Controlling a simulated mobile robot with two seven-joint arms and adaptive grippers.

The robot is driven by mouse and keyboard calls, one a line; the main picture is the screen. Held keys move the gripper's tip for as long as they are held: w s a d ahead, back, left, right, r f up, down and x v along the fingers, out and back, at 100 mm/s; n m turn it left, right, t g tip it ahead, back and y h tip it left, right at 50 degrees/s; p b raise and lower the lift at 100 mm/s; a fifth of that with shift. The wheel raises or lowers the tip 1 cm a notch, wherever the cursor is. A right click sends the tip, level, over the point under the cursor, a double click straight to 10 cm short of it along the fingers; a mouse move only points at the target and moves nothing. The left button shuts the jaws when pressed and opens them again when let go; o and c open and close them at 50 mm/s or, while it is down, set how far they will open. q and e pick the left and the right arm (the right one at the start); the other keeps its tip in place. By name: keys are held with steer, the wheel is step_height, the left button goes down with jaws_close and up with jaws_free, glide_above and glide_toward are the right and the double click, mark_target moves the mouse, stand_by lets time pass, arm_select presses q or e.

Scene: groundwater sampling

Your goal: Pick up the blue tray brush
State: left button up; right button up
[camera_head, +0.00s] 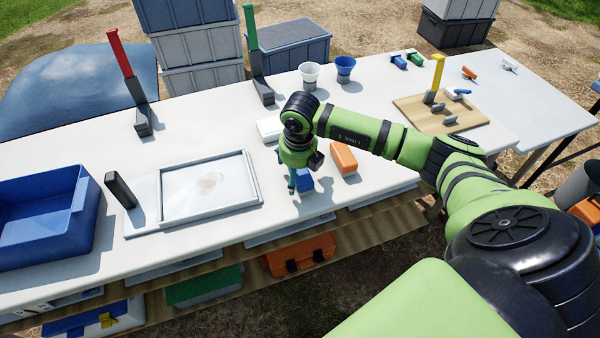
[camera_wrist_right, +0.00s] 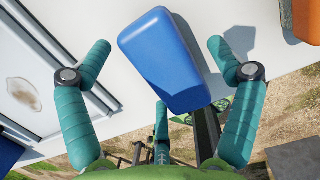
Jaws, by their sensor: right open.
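The blue tray brush (camera_head: 305,180) appears as a rounded blue block on the white table, right of the framed white tray (camera_head: 253,190). No bristles show. In the head view my right gripper (camera_head: 291,184) points down at the table's front edge and partly covers the brush. In the right wrist view the brush (camera_wrist_right: 165,60) shows between and beyond the spread teal fingers of the right gripper (camera_wrist_right: 160,75). The gripper is open and holds nothing. I cannot tell whether a finger touches the brush. My left gripper is not in view.
An orange block (camera_head: 343,158) stands close to the right of the brush. A dark upright block (camera_head: 120,190) and a deep blue tub (camera_head: 85,215) are to the left. A white block (camera_head: 269,129) lies behind the gripper. A wooden board (camera_head: 412,107) is farther right.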

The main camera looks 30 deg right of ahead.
steer(key=shift+f, duration=0.25)
stand_by(0.4)
steer(key=c, duration=1.3)
